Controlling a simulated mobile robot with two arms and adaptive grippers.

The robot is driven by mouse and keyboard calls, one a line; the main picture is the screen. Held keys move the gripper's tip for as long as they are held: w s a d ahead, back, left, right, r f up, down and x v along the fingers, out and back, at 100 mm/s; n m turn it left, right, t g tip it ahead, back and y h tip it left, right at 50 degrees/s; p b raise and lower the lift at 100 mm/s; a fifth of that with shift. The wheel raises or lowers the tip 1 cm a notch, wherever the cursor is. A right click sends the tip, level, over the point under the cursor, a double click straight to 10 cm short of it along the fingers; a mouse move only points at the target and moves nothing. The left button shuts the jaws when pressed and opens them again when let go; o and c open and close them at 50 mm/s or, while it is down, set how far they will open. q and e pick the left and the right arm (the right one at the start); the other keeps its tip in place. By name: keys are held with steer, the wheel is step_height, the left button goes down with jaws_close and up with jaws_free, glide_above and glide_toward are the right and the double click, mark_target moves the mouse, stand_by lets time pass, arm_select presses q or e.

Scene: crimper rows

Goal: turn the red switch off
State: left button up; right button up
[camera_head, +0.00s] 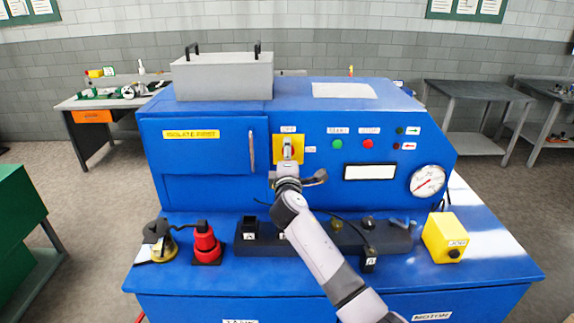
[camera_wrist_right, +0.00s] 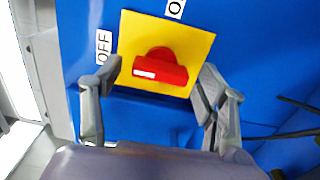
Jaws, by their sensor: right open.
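The red switch (camera_wrist_right: 168,70) is a rotary knob on a yellow plate (camera_wrist_right: 195,42) on the blue machine's front. In the right wrist view its bar runs roughly left to right, with its white mark on the left half, the side of the OFF label (camera_wrist_right: 103,47). A second label (camera_wrist_right: 175,8) at the top is cut off. My right gripper (camera_wrist_right: 156,80) is open, with one finger on each side of the knob; I cannot tell whether they touch it. In the head view my right gripper (camera_head: 288,160) covers most of the yellow plate (camera_head: 279,154). My left gripper is not in view.
Green and red buttons (camera_head: 367,144), a gauge (camera_head: 428,181) and a cabinet handle (camera_head: 251,151) flank the switch. Below stand a red device (camera_head: 205,245), a black block row (camera_head: 325,235) and a yellow box (camera_head: 446,238). A grey box (camera_head: 222,78) sits on top.

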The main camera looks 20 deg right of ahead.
steer(key=v, duration=1.2)
